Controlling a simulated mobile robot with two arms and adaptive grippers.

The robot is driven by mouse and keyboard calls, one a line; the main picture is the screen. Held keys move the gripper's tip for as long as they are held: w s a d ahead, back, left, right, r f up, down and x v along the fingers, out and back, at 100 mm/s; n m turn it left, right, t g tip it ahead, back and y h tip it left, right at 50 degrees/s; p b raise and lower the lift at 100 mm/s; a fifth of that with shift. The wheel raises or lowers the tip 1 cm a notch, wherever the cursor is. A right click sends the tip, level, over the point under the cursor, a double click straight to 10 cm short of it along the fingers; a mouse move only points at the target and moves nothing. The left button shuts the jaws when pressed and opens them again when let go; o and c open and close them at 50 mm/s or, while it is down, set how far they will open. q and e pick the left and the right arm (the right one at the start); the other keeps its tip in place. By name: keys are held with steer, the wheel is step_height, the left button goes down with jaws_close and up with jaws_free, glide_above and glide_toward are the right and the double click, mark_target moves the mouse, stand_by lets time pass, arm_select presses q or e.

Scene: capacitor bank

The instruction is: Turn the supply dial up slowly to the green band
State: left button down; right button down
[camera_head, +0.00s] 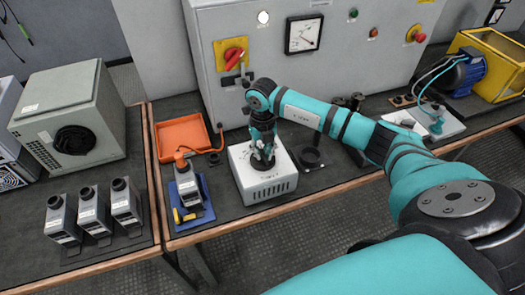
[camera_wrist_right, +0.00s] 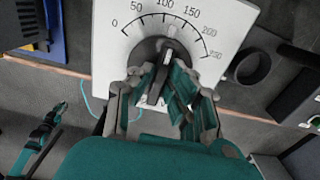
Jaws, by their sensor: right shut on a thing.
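The supply box (camera_head: 264,192) is white and stands on the bench, with its dial on top. In the right wrist view the dial (camera_wrist_right: 152,47) is a dark knob inside a printed scale marked 0 to 250. A pale mark shows on the knob, roughly toward the upper scale; its exact reading is unclear. No green band is visible there. My right gripper (camera_wrist_right: 165,75) is shut on the knob from above; it also shows in the head view (camera_head: 262,160). A teal gripper, apparently my left (camera_wrist_right: 50,122), hangs over the floor; its jaws are unclear.
A panel meter (camera_head: 304,34) on the grey cabinet has a needle and too small a scale to read. A red rotary switch (camera_head: 233,58) is beside it. A blue mat (camera_head: 207,202) with a device lies left of the box; a black ring (camera_head: 311,160) stands right.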

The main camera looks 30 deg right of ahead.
mark_target(262, 153)
steer(key=c, duration=1.3)
jaws_free()
steer(key=shift+c, duration=0.2)
step_height(262, 153, up, 12)
stand_by(0.5)
